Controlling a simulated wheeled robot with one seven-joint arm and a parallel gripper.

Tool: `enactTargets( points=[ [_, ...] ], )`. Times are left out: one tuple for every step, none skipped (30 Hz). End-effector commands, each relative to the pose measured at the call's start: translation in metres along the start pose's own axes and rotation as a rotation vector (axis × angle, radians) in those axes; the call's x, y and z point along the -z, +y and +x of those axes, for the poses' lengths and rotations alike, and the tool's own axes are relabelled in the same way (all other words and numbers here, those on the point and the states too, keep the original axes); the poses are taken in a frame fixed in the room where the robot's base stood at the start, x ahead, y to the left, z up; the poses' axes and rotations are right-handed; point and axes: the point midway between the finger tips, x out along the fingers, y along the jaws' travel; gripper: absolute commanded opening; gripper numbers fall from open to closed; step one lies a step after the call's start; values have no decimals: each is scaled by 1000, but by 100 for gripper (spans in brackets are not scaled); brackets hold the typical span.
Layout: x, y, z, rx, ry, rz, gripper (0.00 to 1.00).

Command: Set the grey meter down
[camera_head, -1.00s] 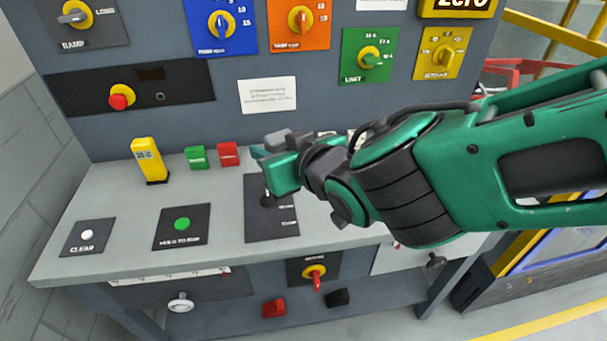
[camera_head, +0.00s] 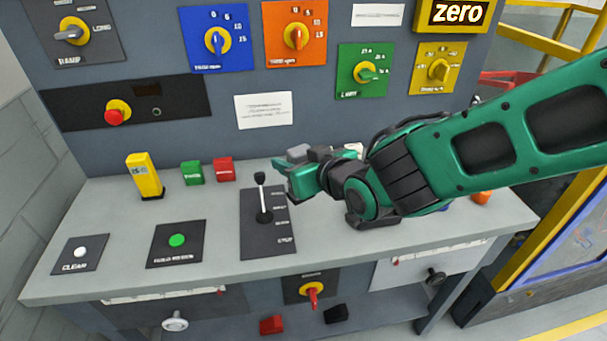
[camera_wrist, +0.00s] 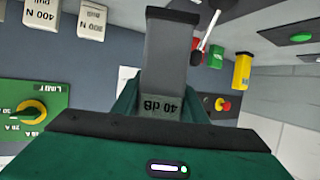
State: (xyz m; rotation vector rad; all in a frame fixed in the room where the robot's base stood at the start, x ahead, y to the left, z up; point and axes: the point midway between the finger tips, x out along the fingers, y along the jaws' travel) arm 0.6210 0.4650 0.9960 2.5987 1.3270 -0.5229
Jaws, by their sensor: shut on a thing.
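The grey meter (camera_wrist: 168,60) is a tall block with a dark end and a "40 dB" label, held between the green fingers of my gripper (camera_wrist: 160,108) in the wrist view. In the head view, a grey part of the meter (camera_head: 298,152) shows above my gripper (camera_head: 302,178), which is over the bench, just right of the black lever. The gripper hides most of the meter there. I cannot tell whether the meter touches the bench (camera_head: 120,205).
The black lever (camera_head: 262,195) stands upright close by. A yellow meter (camera_head: 145,178), a green block (camera_head: 192,173) and a red block (camera_head: 224,169) stand at the back left. White weights (camera_wrist: 90,20) show in the wrist view. The front left bench carries button plates.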

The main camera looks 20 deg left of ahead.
Motion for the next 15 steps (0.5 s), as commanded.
enactTargets(
  points=[
    [-4,10,7,-4,-1,4,11],
    [-6,15,10,-4,-1,3,11],
    [-8,19,14,-2,0,4,11],
    [-9,22,17,-2,0,2,11],
    [-10,25,19,-2,1,2,11],
    [-11,28,22,-2,1,2,11],
    [-12,30,23,-2,1,1,11],
    [-12,32,24,-2,2,0,11],
    [-13,32,25,-1,1,0,11],
    [-14,33,26,0,1,1,11],
    [-17,33,27,0,0,1,11],
    [-21,33,29,1,0,1,11],
    [-24,33,30,1,0,1,11],
    [-29,33,32,1,-2,1,11],
    [-35,33,34,0,-2,1,11]
  ],
)
